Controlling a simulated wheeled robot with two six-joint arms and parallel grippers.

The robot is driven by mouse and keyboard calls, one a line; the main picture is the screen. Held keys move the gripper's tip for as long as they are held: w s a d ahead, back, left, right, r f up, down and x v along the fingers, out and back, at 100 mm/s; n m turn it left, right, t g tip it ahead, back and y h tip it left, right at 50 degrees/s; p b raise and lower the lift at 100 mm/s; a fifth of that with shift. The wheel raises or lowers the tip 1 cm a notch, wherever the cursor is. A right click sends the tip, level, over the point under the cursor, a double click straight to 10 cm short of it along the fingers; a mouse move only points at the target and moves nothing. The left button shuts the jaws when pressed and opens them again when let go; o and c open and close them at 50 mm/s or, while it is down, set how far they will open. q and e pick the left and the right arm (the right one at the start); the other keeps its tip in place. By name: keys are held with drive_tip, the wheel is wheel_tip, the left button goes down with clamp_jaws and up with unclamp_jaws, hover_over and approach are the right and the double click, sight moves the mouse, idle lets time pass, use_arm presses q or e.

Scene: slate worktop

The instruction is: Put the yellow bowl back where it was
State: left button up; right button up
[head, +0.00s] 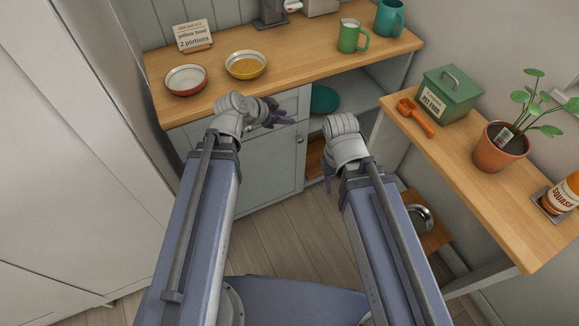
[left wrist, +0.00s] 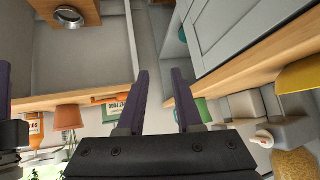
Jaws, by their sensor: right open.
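The yellow bowl (head: 246,65) stands upright on the wooden counter, right of a red bowl (head: 186,80). Something golden-brown shows inside it. Part of the yellow bowl also shows at the right edge of the left wrist view (left wrist: 301,76). My left gripper (head: 288,118) is in front of the counter's front edge, apart from both bowls. In the left wrist view its two fingers (left wrist: 160,82) are spread with nothing between them. My right gripper (head: 328,181) hangs lower, in front of the open shelf, mostly hidden behind its wrist, and is open.
A card (head: 193,36) reading "breakfast, yellow bowl, 2 portions" stands behind the bowls. A green jug (head: 350,37) and a teal jug (head: 390,17) are on the counter's right. The side table holds an orange scoop (head: 416,117), green pet food box (head: 449,94), potted plant (head: 500,148) and squash bottle (head: 559,195).

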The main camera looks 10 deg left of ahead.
use_arm(q)
drive_tip(key=s+d+f+n+g+y, duration=0.2)
drive_tip(key=s+f+g+y, duration=0.1)
drive_tip(key=s, duration=0.5)
drive_tip(key=s+d+f+n+g+y, duration=0.3)
drive_tip(key=s+g+y, duration=0.1)
drive_tip(key=s, duration=0.4)
drive_tip(key=shift+f+g, duration=0.4)
drive_tip(key=shift+g, duration=0.1)
